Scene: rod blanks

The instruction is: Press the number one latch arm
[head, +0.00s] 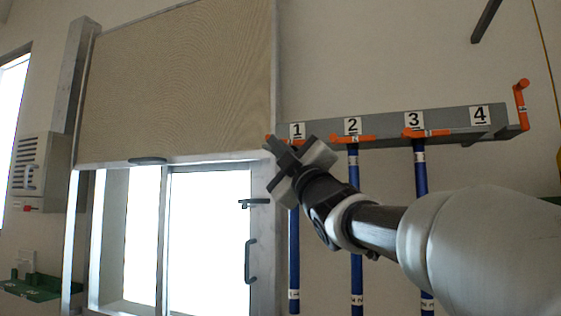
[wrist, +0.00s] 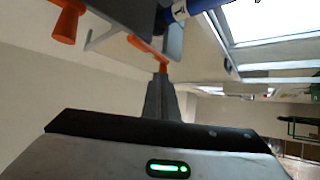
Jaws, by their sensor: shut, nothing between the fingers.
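The grey rack (head: 380,122) on the wall carries number plates 1 to 4. The number one latch arm (head: 269,138) is orange and mostly hidden behind my gripper (head: 274,145). My gripper is shut and empty, its fingertips at the latch arm's left end below plate 1 (head: 297,131). In the wrist view an orange arm (wrist: 147,46) runs down to the tip of my shut fingers (wrist: 161,80); the two look touching or very close. The number two (head: 353,138) and three (head: 426,133) latch arms lie level. The number four arm (head: 521,105) stands up.
Blue rods hang below plates 1 (head: 294,260), 2 (head: 356,230) and 3 (head: 421,220); none hangs below plate 4. A window (head: 208,235) with handles and a tan blind (head: 180,85) lies left of the rack.

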